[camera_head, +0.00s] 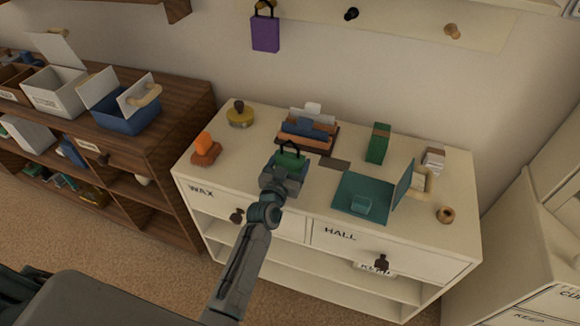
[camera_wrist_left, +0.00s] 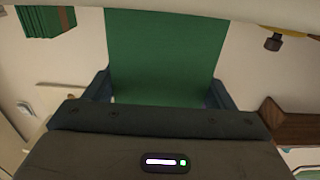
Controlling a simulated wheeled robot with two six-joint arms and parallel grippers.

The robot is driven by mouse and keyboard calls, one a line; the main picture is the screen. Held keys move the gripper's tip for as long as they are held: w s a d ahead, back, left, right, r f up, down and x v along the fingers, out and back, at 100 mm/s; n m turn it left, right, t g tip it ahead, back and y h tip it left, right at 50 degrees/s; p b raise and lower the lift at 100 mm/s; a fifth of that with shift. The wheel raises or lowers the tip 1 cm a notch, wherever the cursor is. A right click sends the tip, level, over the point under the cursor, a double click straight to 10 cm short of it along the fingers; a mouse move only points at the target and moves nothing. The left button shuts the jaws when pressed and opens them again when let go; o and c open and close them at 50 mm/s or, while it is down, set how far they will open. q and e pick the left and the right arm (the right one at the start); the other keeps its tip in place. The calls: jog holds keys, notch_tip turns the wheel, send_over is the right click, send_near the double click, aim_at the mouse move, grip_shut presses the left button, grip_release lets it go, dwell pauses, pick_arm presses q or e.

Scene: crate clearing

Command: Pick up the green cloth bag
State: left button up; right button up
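The green cloth bag (camera_head: 290,159) with a dark handle is on or just above the white cabinet top, left of its middle. I cannot tell whether it rests there. My left gripper (camera_head: 287,172) is at the bag's near side and hides its lower part. In the left wrist view the bag's green face (camera_wrist_left: 165,50) fills the space between the fingers of my left gripper (camera_wrist_left: 162,88). The fingers are wide apart, one at each side edge of the bag. Whether they press on it is unclear. My right gripper is not in view.
Behind the bag is a rack of folded items (camera_head: 308,128). A green block (camera_head: 379,143) and an open teal box (camera_head: 362,193) stand to the right. An orange item (camera_head: 205,149) and a yellow round item (camera_head: 240,115) stand left. A purple bag (camera_head: 265,33) hangs above.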

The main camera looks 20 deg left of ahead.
aim_at(290, 155)
pick_arm(q)
jog(key=shift+r, duration=0.15)
jog(key=shift+r+p, duration=0.35)
jog(key=shift+p, duration=0.1)
notch_tip(290, 155, up, 5)
jog(key=p, duration=0.3)
jog(key=shift+f, duration=0.1)
notch_tip(290, 155, up, 3)
jog(key=shift+r, duration=0.6)
